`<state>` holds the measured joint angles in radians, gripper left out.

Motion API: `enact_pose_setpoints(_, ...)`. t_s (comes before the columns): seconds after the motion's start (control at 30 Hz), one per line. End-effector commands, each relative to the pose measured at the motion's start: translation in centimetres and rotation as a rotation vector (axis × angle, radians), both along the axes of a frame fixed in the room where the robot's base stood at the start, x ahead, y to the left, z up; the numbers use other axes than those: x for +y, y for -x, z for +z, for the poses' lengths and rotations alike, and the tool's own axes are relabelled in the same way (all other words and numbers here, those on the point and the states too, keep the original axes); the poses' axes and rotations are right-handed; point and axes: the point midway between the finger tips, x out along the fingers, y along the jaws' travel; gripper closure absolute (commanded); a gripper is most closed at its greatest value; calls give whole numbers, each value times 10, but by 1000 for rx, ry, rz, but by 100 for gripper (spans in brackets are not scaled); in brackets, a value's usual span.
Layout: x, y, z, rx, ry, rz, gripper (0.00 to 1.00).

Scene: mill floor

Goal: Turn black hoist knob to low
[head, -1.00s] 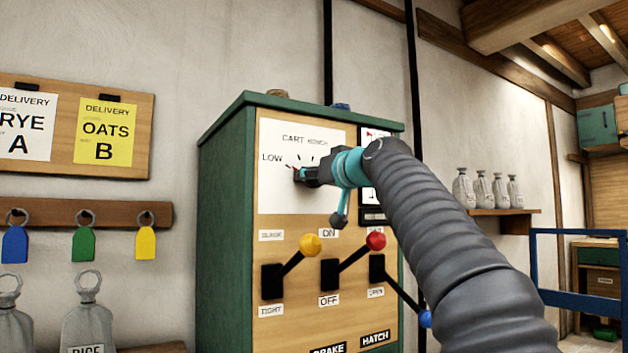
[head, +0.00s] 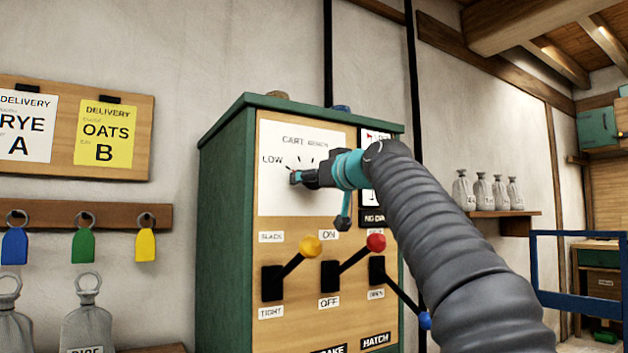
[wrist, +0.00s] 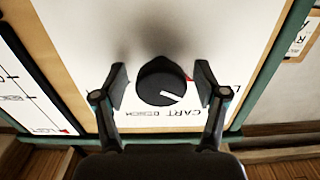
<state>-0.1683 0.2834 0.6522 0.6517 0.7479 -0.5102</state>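The black hoist knob (wrist: 160,88) sits on the white cart hoist plate (head: 275,206) of the green cabinet. The wrist view shows the plate turned over, with the knob midway between my fingers. Its white pointer line aims at the lower right there, between the CART lettering and the partly hidden LOW label. LOW (head: 271,160) is at the plate's left in the head view. My gripper (wrist: 162,83) is open, one finger on each side of the knob, with a visible gap at both. In the head view my gripper (head: 298,178) is at the plate and hides most of the knob.
Below the plate are levers with a yellow ball (head: 310,247), a red ball (head: 376,242) and a blue ball (head: 425,320). A red-marked sign is right of the plate, partly behind my arm. Coloured tags hang on a rail (head: 110,215) at left.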

Motion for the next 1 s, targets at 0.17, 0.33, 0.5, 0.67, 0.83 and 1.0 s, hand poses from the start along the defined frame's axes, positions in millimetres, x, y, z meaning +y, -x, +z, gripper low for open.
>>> enact_pose_setpoints(0.17, 0, 1, 0, 0, 0, 1, 28)
enact_pose_setpoints(0.33, -3, 6, 2, -1, -1, 0, 28)
enact_pose_setpoints(0.5, -13, 20, 1, 1, -1, 0, 28)
enact_pose_setpoints(0.67, -28, 40, 1, 0, 0, -2, 28)
enact_pose_setpoints(0.83, -44, 64, 1, -1, -1, -2, 28)
enact_pose_setpoints(1.0, -58, 84, 1, -1, -1, -3, 28)
